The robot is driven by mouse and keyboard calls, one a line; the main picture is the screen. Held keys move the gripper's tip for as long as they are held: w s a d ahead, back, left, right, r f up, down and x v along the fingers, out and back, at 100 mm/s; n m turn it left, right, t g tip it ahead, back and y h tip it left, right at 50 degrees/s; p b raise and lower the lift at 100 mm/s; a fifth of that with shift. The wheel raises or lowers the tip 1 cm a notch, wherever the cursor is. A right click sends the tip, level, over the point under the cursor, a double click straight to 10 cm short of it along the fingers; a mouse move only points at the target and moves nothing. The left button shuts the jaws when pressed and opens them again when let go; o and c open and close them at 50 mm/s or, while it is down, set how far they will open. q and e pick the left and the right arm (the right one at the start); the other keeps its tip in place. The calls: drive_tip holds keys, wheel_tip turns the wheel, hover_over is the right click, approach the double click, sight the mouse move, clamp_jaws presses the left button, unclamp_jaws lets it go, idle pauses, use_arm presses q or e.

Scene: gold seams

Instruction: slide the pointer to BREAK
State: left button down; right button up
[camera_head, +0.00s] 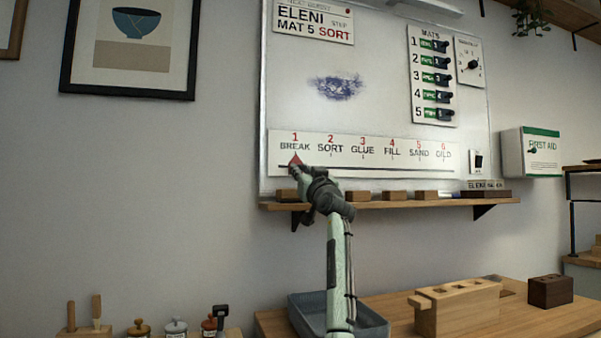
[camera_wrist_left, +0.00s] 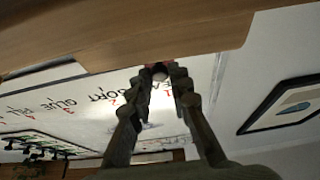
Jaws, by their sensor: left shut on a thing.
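The step strip (camera_head: 400,152) on the whiteboard carries the numbered words BREAK, SORT, GLUE, FILL, SAND and GILD. The red pointer (camera_head: 295,159) is at the strip's left end, with its tip just under BREAK. My left gripper (camera_head: 304,175) reaches up to the pointer from below and is shut on it, hiding its lower part. In the left wrist view a bit of the red pointer (camera_wrist_left: 158,66) shows between the fingertips of my left gripper (camera_wrist_left: 160,75). My right gripper is not in view.
A wooden ledge (camera_head: 400,203) with several small blocks runs along the board's bottom, close to my left gripper. Below stand a grey tray (camera_head: 375,322) and a wooden block holder (camera_head: 465,308) on a bench. A first aid box (camera_head: 530,152) hangs at the right.

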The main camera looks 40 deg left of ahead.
use_arm(q)
drive_tip(key=shift+s+a+f, duration=0.1)
drive_tip(key=shift+a, duration=0.05)
drive_tip(key=c, duration=1.4)
unclamp_jaws()
drive_tip(key=shift+s, duration=0.15)
drive_tip(key=shift+c, duration=0.2)
drive_tip(key=shift+s+d+f, duration=0.1)
drive_tip(key=shift+d, duration=0.35)
drive_tip(key=v, duration=0.6)
drive_tip(key=shift+s+d, duration=0.15)
drive_tip(key=shift+d, duration=0.05)
drive_tip(key=shift+f, duration=0.1)
